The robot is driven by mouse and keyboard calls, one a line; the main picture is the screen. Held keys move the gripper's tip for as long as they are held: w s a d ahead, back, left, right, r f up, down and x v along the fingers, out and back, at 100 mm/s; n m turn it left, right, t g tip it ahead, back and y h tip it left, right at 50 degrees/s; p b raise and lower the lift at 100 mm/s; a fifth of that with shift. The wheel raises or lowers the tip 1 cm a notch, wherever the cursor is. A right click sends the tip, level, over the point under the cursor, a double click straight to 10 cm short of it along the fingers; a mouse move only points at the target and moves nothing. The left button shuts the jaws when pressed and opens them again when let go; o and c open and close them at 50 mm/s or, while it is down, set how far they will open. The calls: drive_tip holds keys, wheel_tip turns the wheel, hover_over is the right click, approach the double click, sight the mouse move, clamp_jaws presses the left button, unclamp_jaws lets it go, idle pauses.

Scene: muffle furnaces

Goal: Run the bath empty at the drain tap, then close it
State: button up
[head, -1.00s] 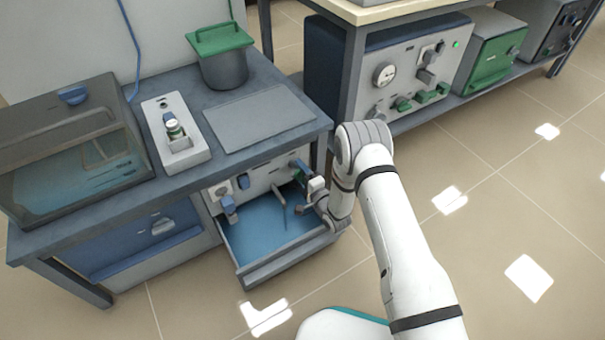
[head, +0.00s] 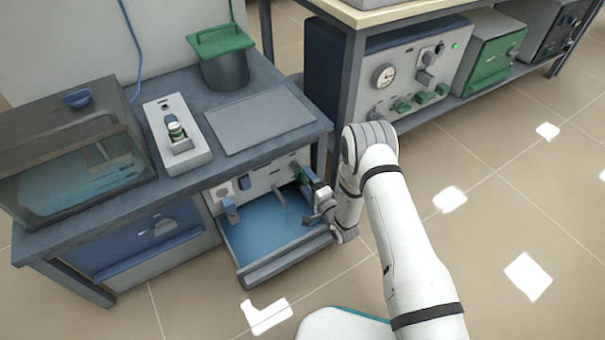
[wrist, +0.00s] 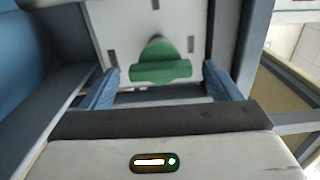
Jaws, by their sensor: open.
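A bath with a clear lid (head: 75,165) and bluish liquid inside stands on the left of the bench. Below the bench top, a pale panel (head: 262,185) carries blue and green fittings above a blue-floored basin (head: 262,232). A green tap handle (wrist: 160,68) shows in the wrist view, apart from the fingers. My gripper (wrist: 163,95) is open, its two blue fingers either side of the handle's near edge, nothing held. In the head view my gripper (head: 318,198) is at the panel's right end, partly hiding it. No label shows which fitting is the drain tap.
A bench leg (head: 319,158) stands close to my gripper on the panel's right. The basin's front wall (head: 288,262) juts out below. A second bench with instruments (head: 400,75) is at the back right. Open floor lies to the right.

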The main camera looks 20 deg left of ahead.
sight(305, 180)
drive_tip(key=shift+p+v, duration=0.4)
drive_tip(key=shift+v, duration=1.45)
